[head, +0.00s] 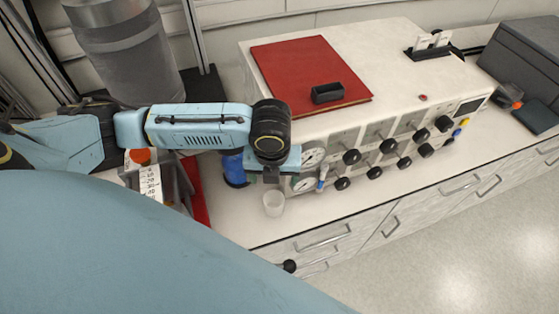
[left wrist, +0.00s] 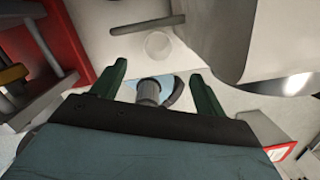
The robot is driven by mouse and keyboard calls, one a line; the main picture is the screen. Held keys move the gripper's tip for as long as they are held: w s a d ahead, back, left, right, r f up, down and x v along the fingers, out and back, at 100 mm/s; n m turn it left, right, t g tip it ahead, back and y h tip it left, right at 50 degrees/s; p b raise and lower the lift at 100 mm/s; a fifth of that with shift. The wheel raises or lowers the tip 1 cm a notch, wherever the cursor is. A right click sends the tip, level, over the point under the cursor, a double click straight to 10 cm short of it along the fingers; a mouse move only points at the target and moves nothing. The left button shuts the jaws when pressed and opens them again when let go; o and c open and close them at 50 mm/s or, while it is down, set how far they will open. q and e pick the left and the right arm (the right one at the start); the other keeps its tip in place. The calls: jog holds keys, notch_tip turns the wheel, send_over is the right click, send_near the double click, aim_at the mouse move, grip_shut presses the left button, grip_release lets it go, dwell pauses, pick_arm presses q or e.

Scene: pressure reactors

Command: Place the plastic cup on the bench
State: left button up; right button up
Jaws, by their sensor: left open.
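The plastic cup (head: 273,203) is small, whitish and translucent. In the head view it appears to stand upright on the white bench (head: 237,224), close to the front edge. My left gripper (head: 272,178) is just above and behind it in the picture, partly hidden by its own wrist. In the left wrist view the cup (left wrist: 157,45) shows as a pale round shape beyond the two green fingertips of my left gripper (left wrist: 158,72). The fingers are spread, and the cup looks apart from them. My right gripper is not in view.
A white reactor console (head: 400,75) with black knobs and gauges stands just behind and right of the cup. A red folder (head: 300,70) lies on it. A blue object (head: 234,168) and a grey rack (head: 183,185) are to the left. Drawers with handles (head: 322,238) are below the edge.

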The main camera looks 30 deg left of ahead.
pick_arm(q)
jog(key=s, duration=0.1)
send_near(274, 200)
jog(key=f, duration=0.3)
jog(key=s+f, duration=0.1)
jog(key=f, duration=0.1)
jog(key=shift+d+f+b, duration=0.3)
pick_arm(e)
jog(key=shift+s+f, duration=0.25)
